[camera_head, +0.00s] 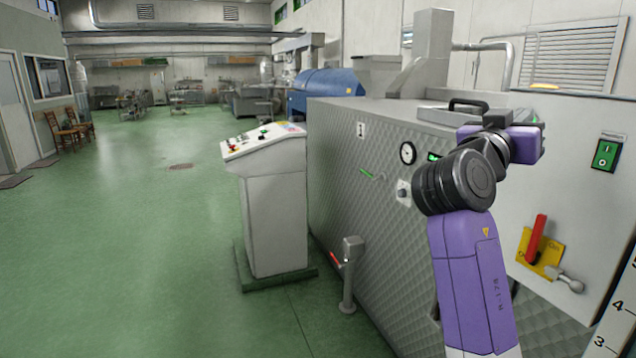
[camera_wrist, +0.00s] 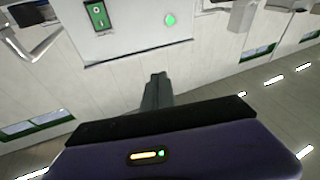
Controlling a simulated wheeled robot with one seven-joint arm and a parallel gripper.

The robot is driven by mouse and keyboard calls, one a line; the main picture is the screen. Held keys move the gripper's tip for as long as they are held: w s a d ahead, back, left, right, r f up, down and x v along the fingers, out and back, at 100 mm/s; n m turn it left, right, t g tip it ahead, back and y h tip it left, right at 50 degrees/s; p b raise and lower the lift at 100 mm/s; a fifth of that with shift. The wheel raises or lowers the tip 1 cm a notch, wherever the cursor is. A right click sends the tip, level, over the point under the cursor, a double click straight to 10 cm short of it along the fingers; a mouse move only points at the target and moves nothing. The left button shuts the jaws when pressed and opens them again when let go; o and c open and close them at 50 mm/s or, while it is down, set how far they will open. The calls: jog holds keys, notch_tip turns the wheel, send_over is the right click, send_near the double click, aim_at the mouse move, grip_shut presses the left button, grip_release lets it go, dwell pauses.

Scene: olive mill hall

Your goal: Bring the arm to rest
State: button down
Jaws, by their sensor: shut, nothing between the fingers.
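My gripper (camera_wrist: 157,78) shows in the wrist view as two dark fingers held together, with nothing between them. Beyond the fingertips are a pale wall and a light panel. In the camera_head view my purple and black arm rises at the right, bent at its upper joint, in front of the ribbed metal machine (camera_head: 335,180). My purple wrist is at the level of the machine's top. I cannot make out the fingers in that view.
A green switch box (camera_head: 606,154) and a red lever on a yellow plate (camera_head: 540,258) are on the panel right of my arm. A control console (camera_head: 275,215) and a short post with a red handle (camera_head: 348,275) stand left. The green floor (camera_head: 130,240) is clear.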

jog(key=s+a+f+n+t+y, duration=0.2)
jog(key=a+f+n+t+y, duration=0.3)
jog(key=f, duration=0.5)
jog(key=s+a+f+n+t+y, duration=0.15)
jog(key=a+f+n+y, duration=0.35)
jog(key=f, duration=0.6)
jog(key=s+a+f+n+y, duration=0.1)
jog(key=s+a+f+y, duration=0.3)
jog(key=s+f, duration=0.35)
jog(key=s+f+g, duration=0.1)
jog(key=s+f, duration=0.4)
jog(key=s, duration=0.8)
jog(key=s+f+m+g+y, duration=0.1)
jog(key=s+f, duration=0.4)
jog(key=s, duration=0.9)
jog(key=s+a+f+m+g+y, duration=0.1)
jog(key=s+f+g, duration=0.2)
jog(key=s, duration=1)
notch_tip(320, 180, down, 3)
jog(key=shift+s+r, duration=0.1)
jog(key=shift+s, duration=0.2)
